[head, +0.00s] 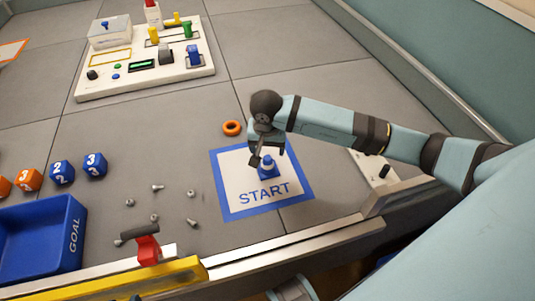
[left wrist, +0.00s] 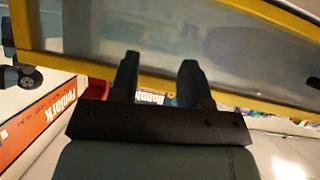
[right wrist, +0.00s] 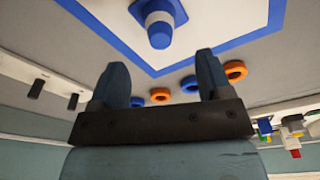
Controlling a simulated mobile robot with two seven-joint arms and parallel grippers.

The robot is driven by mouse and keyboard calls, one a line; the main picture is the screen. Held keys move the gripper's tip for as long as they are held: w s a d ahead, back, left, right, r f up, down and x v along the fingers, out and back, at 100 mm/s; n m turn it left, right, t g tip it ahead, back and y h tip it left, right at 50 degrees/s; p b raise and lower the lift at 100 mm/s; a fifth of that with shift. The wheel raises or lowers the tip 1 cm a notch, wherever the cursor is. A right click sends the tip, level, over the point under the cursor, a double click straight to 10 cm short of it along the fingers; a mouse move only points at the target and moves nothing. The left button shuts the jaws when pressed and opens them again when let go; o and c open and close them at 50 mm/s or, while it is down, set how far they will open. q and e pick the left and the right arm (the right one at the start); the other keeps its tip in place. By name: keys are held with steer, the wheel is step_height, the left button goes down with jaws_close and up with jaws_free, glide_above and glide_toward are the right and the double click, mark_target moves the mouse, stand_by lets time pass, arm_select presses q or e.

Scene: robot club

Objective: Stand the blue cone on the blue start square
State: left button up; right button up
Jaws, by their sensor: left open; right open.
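The blue cone (head: 267,168) with a white band stands upright on the blue-bordered white start square (head: 241,199), above the word START. The right wrist view shows the cone (right wrist: 158,22) just beyond the fingers, on the white area of the square (right wrist: 222,20). My right gripper (head: 267,152) is open, close to the cone and partly in front of it; no finger closes on it. Its spread fingers show in the right wrist view (right wrist: 162,68) with nothing between them. My left gripper (left wrist: 158,78) is open and empty, and is not visible in the head view.
An orange ring (head: 232,128) lies behind the square. Several loose screws (head: 157,188), numbered cubes (head: 62,171) and a blue GOAL bin (head: 75,250) are on the left. A white control board (head: 150,82) lies at the back. A yellow rail and red clamp (head: 147,246) line the front edge.

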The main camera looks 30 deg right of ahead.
mark_target(267, 162)
step_height(267, 162, up, 3)
steer(key=shift+s+a+f, duration=0.1)
steer(key=shift+s, duration=0.05)
steer(key=shift+r, duration=0.45)
steer(key=shift+a, duration=0.1)
